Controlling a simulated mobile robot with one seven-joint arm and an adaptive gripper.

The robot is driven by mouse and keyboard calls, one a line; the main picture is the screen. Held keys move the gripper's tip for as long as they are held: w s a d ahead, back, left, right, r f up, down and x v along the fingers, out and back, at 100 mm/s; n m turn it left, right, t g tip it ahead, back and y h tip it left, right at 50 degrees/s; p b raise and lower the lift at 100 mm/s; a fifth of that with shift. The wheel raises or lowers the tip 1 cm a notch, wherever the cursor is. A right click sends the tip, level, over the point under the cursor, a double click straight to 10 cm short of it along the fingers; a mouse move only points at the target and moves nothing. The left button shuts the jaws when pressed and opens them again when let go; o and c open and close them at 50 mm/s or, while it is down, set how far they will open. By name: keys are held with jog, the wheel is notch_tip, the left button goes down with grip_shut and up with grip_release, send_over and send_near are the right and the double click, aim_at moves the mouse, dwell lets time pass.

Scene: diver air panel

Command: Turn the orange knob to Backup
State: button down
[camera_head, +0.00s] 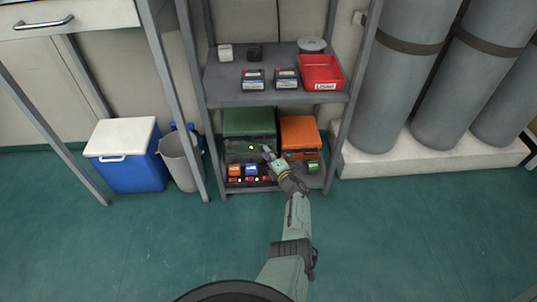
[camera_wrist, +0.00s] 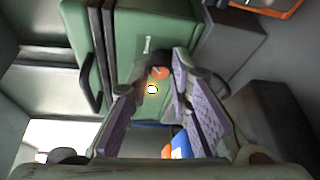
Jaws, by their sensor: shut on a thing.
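The orange knob (camera_wrist: 159,72) shows in the wrist view on a green panel (camera_wrist: 152,110), between my fingertips. My gripper (camera_wrist: 160,70) is shut on it, and the fingers cover the knob's sides. The knob is hidden by my gripper there. I cannot read the Backup label or tell which position the knob points to.
A green case (camera_head: 249,122) and an orange case (camera_head: 299,132) stand close by on the lower shelf. Small orange and blue items (camera_head: 243,169) lie below the panel. The upper shelf (camera_head: 222,90) overhangs, with a red tray (camera_head: 320,72). Shelf posts flank both sides.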

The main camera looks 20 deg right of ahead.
jog(key=shift+d+r, duration=0.1)
jog(key=c, duration=1.4)
grip_release()
jog(key=shift+c, duration=0.2)
